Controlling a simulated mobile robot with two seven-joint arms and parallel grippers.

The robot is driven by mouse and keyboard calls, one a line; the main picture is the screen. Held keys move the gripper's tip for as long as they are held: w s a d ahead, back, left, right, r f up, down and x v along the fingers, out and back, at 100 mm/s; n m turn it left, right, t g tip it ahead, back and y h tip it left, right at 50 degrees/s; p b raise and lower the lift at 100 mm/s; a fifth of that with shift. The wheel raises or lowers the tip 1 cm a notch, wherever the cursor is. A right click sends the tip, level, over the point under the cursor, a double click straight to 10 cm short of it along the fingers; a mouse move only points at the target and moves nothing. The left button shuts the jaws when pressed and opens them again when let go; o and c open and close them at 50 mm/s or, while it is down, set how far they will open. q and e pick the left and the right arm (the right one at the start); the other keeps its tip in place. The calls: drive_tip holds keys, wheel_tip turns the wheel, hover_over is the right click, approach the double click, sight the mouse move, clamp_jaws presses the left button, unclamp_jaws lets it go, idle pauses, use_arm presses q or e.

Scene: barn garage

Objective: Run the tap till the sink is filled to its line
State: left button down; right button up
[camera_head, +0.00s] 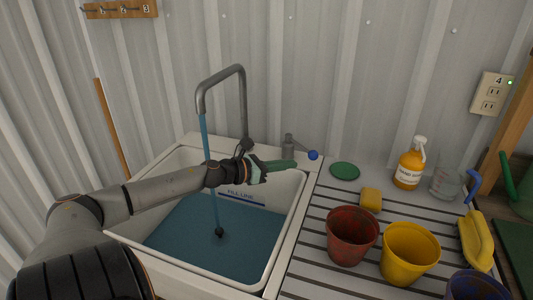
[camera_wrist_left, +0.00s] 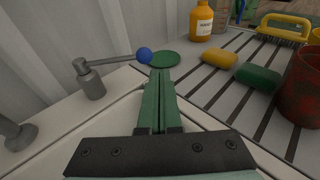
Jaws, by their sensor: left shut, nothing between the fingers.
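The white sink (camera_head: 292,222) holds blue water (camera_head: 190,236), its surface a little below the marked fill line (camera_head: 240,195) on the back wall. The grey gooseneck tap (camera_head: 243,100) runs a blue stream (camera_head: 205,150) into it. The tap lever (camera_head: 289,148) stands on the back ledge, its arm ending in a blue knob (camera_head: 313,155). My left gripper (camera_head: 293,163) reaches over the sink from the left, shut and empty, its green fingertips near the knob. In the left wrist view the fingers (camera_wrist_left: 160,74) point just right of the knob (camera_wrist_left: 144,55), apparently apart from it. My right gripper is out of view.
On the slatted drainer right of the sink are a green disc (camera_head: 345,171), yellow sponge (camera_head: 371,199), red pot (camera_head: 352,235), yellow pot (camera_head: 410,253), soap bottle (camera_head: 410,166), glass jar (camera_head: 446,181) and yellow brush (camera_head: 476,240). A corrugated wall closes the back.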

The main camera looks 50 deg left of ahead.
use_arm(q)
drive_tip(key=d+p+v, duration=0.1)
drive_tip(key=p+v, duration=0.1)
drive_tip(key=v, duration=0.5)
drive_tip(key=shift+s+d, duration=0.2)
drive_tip(key=shift+d, duration=0.25)
